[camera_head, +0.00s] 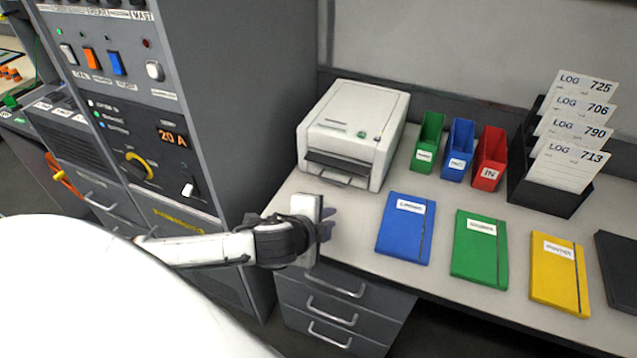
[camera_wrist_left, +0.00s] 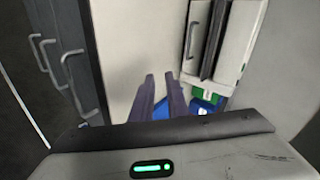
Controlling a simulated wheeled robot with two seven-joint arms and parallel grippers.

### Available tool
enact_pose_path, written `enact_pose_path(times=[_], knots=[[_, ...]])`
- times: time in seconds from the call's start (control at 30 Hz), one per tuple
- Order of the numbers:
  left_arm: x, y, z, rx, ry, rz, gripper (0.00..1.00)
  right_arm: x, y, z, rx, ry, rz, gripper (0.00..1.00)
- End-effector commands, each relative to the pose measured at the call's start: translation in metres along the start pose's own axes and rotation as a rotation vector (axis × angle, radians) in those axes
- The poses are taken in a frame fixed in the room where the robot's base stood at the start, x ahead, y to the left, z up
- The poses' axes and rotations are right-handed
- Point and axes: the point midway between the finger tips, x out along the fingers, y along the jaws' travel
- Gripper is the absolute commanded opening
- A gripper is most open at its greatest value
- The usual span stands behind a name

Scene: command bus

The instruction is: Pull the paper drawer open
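The paper drawer (camera_head: 338,168) is low in the front of the white printer (camera_head: 374,110) on the desk. It looks closed. Its bar handle (camera_wrist_left: 191,40) shows at the printer's front in the left wrist view. My left gripper (camera_head: 329,224) is over the desk, in front of the printer and apart from the handle. Its two fingers (camera_wrist_left: 161,94) have a gap between them, with nothing held. In the left wrist view the handle lies up and to the right of the fingertips. My right gripper is in neither view.
A blue folder (camera_head: 405,228) lies right of my left gripper, with green (camera_head: 480,247) and yellow (camera_head: 560,272) ones beyond. Green, blue and red bins (camera_head: 489,158) stand right of the printer. A tall grey cabinet (camera_head: 255,90) stands left. Desk drawers (camera_head: 335,305) are below.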

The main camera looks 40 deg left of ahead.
Motion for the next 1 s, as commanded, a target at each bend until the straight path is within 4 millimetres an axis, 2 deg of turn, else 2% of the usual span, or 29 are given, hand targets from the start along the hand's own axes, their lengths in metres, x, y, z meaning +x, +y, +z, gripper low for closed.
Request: enact_pose_path(times=[0.03,0.1,0.2,0.47,0.83,1.0], knots=[[0.006,-0.023,0.011,0.067,-0.014,-0.042,0.14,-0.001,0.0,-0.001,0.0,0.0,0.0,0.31],[0.012,-0.041,0.022,0.135,-0.028,-0.078,0.14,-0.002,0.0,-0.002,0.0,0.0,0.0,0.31],[0.017,-0.055,0.031,0.185,-0.04,-0.104,0.14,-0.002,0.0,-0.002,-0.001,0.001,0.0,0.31],[0.033,-0.058,0.035,0.199,-0.043,-0.112,0.14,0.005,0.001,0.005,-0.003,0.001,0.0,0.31],[0.071,-0.061,0.036,0.196,-0.042,-0.112,0.14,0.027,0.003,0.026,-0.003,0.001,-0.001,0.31],[0.085,-0.065,0.035,0.195,-0.041,-0.11,0.14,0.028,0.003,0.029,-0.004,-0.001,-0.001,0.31]])
